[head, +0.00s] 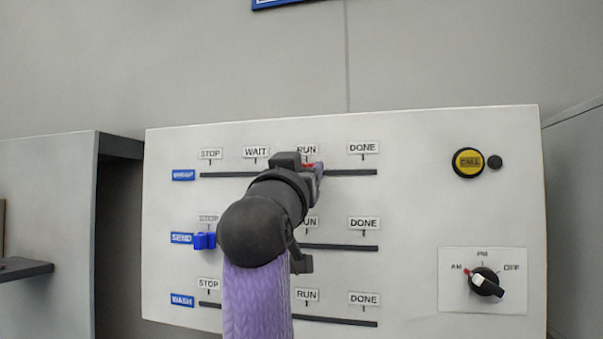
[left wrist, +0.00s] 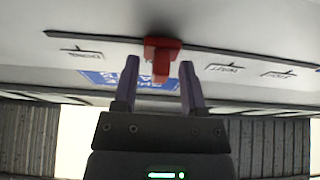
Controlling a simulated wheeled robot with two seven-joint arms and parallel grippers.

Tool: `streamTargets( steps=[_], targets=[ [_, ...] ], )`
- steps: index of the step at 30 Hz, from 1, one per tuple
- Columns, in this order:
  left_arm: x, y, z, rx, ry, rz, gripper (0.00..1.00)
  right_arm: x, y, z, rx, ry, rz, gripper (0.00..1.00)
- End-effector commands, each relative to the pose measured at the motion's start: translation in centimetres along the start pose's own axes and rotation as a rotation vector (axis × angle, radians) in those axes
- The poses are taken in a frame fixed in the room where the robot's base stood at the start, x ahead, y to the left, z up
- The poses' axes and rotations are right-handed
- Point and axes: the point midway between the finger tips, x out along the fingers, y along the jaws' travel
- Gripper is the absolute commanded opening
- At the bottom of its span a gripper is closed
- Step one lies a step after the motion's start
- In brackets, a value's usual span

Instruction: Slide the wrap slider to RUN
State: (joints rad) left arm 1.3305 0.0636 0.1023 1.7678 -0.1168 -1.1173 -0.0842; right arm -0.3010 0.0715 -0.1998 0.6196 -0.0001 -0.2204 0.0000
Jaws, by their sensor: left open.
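The wrap slider is a red knob (left wrist: 162,58) on the top track (head: 345,172) of the white panel. In the head view only a small bit of its red (head: 308,166) shows, just under the RUN label (head: 306,149); my gripper hides the rest. In the left wrist view, seen upside down, the knob lies between the DONE and WAIT labels. My left gripper (left wrist: 158,85) is open, with one finger on each side of the knob; whether either finger touches it I cannot tell. My right gripper is not in view.
Below are the SEND track with a blue knob (head: 204,240) near STOP and the WASH track (head: 345,321), partly behind my left arm. At the panel's right are a yellow button (head: 467,162) and a rotary switch (head: 486,282). Grey cabinets stand at both sides.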

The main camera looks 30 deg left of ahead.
Motion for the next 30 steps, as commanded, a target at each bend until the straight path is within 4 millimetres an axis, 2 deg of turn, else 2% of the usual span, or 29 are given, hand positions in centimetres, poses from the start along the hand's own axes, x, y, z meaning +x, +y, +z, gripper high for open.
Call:
streamTargets(
  steps=[8, 15, 18, 21, 30],
  targets=[
    [-0.6, 0.0, 0.3, 0.0, -0.002, 0.0, 0.56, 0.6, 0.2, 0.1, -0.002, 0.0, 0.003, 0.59],
    [-6.5, 0.0, 0.7, 0.0, 0.003, 0.001, 0.56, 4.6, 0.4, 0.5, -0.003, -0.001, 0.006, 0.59],
    [-8.5, 0.0, 0.5, 0.0, 0.002, 0.001, 0.56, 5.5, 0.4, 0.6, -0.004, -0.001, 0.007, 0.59],
    [-9.6, 0.0, 0.3, 0.001, 0.0, 0.0, 0.56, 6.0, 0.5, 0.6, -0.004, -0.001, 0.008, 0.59],
    [-9.9, 0.0, 0.1, 0.001, -0.003, 0.0, 0.56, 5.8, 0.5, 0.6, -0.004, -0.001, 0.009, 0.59]
  ],
)
